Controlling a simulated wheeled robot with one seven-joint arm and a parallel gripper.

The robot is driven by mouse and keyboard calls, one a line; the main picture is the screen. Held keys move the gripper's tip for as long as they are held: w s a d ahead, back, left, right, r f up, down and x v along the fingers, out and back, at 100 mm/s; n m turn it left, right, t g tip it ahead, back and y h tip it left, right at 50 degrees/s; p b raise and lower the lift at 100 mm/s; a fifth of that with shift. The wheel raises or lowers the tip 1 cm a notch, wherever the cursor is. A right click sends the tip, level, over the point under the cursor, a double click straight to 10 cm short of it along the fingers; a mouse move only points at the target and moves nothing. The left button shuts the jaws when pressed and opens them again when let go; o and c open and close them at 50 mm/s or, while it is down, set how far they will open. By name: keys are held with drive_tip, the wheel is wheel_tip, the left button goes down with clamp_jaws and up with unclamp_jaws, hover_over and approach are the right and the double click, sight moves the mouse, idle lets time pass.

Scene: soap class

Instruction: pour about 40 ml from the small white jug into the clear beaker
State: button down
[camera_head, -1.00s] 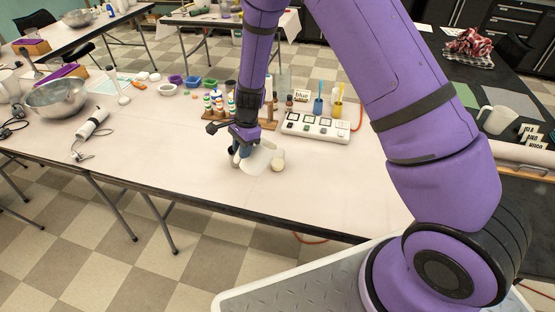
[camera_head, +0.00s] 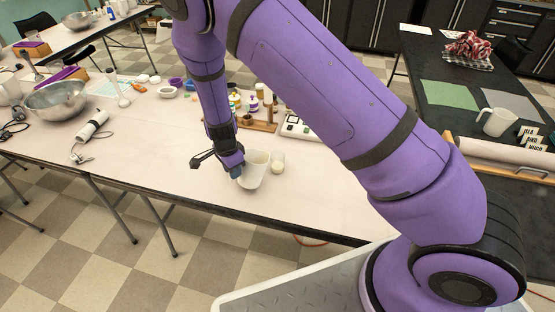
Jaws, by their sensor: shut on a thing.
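The small white jug (camera_head: 256,170) is upright, or close to it, over the front middle of the white table. My gripper (camera_head: 237,172) is shut on its left side; the fingers hide the handle area. I cannot tell whether the jug's base touches the table. The clear beaker (camera_head: 278,160) stands just right of the jug, upright, with pale cream contents (camera_head: 277,168) in its lower part. The exact level is too small to read. No stream shows between them.
Behind stand a wooden rack (camera_head: 258,126) with small bottles and a white device (camera_head: 299,130), partly hidden by my arm. A steel bowl (camera_head: 56,100) and a hand blender (camera_head: 92,124) lie left. The table's front left is clear. A larger white jug (camera_head: 497,121) stands on the dark table right.

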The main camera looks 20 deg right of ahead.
drive_tip(key=shift+s+a+f+t+h+b, duration=0.3)
drive_tip(key=shift+a+f+h+b, duration=0.1)
drive_tip(key=shift+a+f+h, duration=0.4)
drive_tip(key=shift+s+a+f+t+h+b, duration=0.1)
drive_tip(key=shift+a+f+t+h+b, duration=0.1)
drive_tip(key=shift+a+f+h+b, duration=0.25)
drive_tip(key=shift+s+a+f+t+h+b, duration=0.1)
drive_tip(key=shift+a+f+t+h+b, duration=0.1)
drive_tip(key=shift+f+h, duration=0.35)
